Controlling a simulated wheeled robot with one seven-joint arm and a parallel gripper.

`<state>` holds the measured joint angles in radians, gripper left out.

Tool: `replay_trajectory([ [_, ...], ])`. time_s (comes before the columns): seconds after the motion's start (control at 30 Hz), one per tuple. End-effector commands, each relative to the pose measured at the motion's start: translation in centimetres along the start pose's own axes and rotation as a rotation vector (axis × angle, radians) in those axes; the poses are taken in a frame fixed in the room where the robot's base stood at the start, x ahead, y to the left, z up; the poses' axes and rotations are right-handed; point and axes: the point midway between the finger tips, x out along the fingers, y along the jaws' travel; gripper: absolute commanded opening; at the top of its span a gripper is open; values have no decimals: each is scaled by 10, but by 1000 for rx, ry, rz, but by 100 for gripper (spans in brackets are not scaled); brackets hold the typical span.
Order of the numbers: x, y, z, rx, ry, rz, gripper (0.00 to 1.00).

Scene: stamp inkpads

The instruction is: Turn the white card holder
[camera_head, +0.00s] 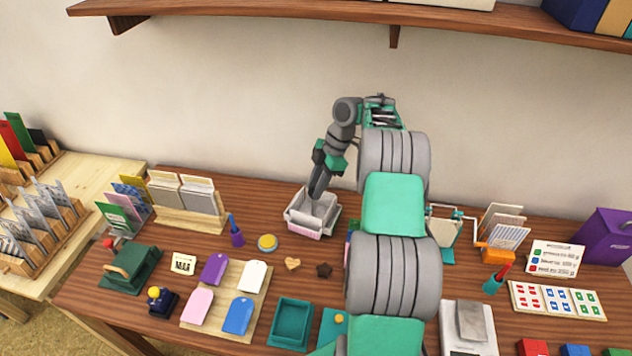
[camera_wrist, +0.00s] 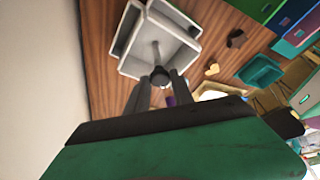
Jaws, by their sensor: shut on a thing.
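The white card holder (camera_head: 303,226) stands on the brown table near the wall, left of my arm in the head view. It is a pale open box with divided compartments and a pinkish front face. It also shows at the top of the wrist view (camera_wrist: 134,68), at an angle. My gripper (camera_head: 316,194) reaches down into the holder from above. The exact contact is partly hidden by the fingers.
A purple cup with a blue brush (camera_head: 237,237) and a round yellow-topped pad (camera_head: 267,243) lie to the left. A heart-shaped piece (camera_head: 292,262) and a dark star-shaped piece (camera_head: 324,270) lie in front. A shelf (camera_head: 300,12) hangs above.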

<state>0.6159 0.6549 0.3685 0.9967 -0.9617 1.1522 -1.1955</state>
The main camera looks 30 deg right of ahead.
Motion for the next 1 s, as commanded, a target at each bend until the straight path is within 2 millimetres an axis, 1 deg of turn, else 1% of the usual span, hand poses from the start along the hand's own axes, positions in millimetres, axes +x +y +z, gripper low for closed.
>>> replay_trajectory([
  [0.03,-3,1,-2,-31,1,-10,0],
  [0.2,-3,1,-1,-117,1,-45,0],
  [0.37,-2,1,-1,-168,1,-65,0],
  [0.93,-2,1,0,-196,0,-75,0],
  [0.97,-2,1,0,-196,0,-75,31],
  [1.0,-2,1,0,-195,0,-75,34],
])
